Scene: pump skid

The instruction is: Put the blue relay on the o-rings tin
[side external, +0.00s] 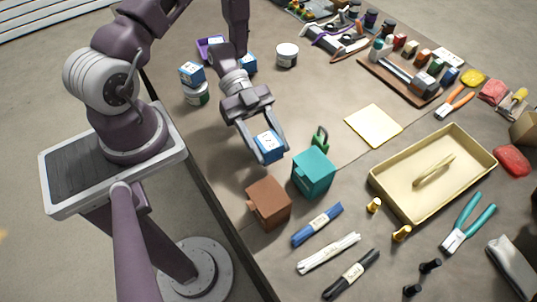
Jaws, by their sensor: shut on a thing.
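My gripper (268,152) is shut on a blue relay (268,143), a blue box with a white label, and points down toward the front of the bench. Whether the relay touches the bench is hard to tell. A second blue relay (191,73) sits on a round tin (196,96) at the left edge of the bench. Another blue box (248,64) is partly hidden behind my arm. A round tin with a pale lid (287,51) stands to the right of my arm with nothing on it. The tin labels are too small to read.
A teal box (314,173) and a brown box (268,203) stand close in front of my gripper. A beige tray (378,180) and a yellow pad (373,125) lie to the right. A purple bin (203,50) is at the back left. The bench between the pale-lidded tin and the pad is clear.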

